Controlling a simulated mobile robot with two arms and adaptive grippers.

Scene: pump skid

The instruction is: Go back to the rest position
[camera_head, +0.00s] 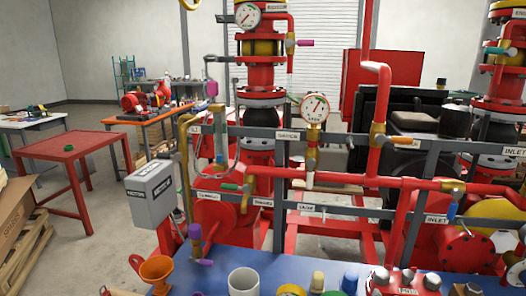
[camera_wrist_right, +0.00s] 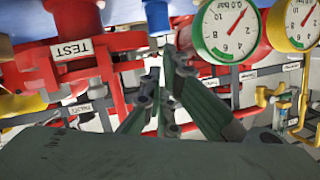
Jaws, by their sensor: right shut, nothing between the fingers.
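My right gripper (camera_wrist_right: 162,78) shows in the right wrist view. Its dark grey-green fingers point away from the camera and come together, shut, with nothing seen between them. Red piping with a TEST label (camera_wrist_right: 72,50) lies beyond it to the left, and a green-rimmed dial gauge (camera_wrist_right: 228,30) to the right. I cannot tell how far the fingertips are from these parts. Neither gripper shows in the head view, and my left gripper is in neither view.
The red pump skid (camera_head: 340,182) with grey rails fills the head view's middle and right.

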